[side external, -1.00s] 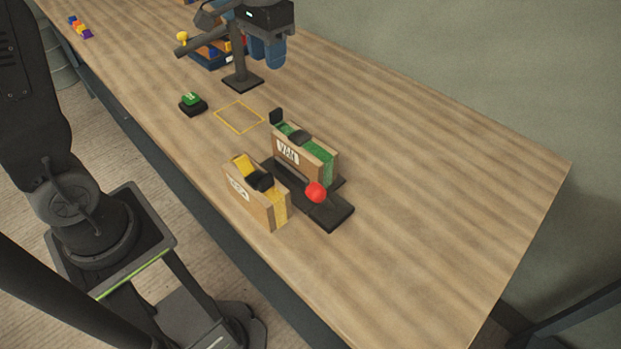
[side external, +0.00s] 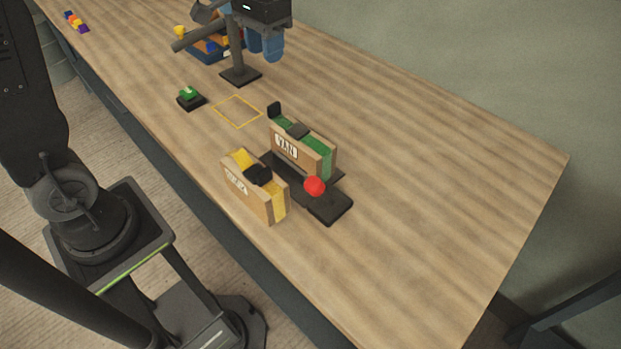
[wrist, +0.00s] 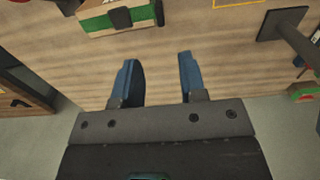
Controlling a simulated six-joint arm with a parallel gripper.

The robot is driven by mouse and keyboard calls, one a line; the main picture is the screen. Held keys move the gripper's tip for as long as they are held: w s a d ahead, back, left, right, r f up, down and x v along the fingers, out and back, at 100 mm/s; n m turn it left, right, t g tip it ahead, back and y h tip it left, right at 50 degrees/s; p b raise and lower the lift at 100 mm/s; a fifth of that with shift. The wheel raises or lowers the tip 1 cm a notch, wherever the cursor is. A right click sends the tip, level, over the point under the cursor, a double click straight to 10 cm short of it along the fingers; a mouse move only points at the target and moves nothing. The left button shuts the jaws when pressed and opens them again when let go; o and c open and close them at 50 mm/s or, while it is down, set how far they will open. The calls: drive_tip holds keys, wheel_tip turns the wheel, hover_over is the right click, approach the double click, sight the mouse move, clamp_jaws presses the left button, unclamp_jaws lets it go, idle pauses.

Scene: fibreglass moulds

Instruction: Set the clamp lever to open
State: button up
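The clamp shows in the side view as a dark base plate (side external: 331,207) with a red ball knob (side external: 314,186), which I take to be the lever's end. The knob stands by the near right end of the two mould halves. The lever's arm is too hidden to tell its setting. The green mould half, marked VAN (side external: 287,147), is behind, and the yellow mould half (side external: 255,190) is in front, with a gap between. My gripper (side external: 266,45) is above the table at the back, away from the clamp. In the wrist view its blue fingers (wrist: 160,75) are apart and empty.
A dark post on a square foot (side external: 240,75) stands close to my gripper. A bin of coloured items (side external: 205,50) is behind it. A green button (side external: 188,94) and a yellow outlined square (side external: 238,111) lie left of the moulds. The table's right side is clear.

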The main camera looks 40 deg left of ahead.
drive_tip(key=shift+o, duration=0.7)
drive_tip(key=shift+d, duration=0.2)
drive_tip(key=shift+o, duration=1)
drive_tip(key=s+d, duration=0.2)
drive_tip(key=d, duration=0.7)
drive_tip(key=shift+d, duration=0.15)
approach(315, 178)
wheel_tip(315, 178, down, 12)
drive_tip(key=shift+s+r, duration=0.1)
drive_tip(key=shift+c, duration=0.3)
clamp_jaws()
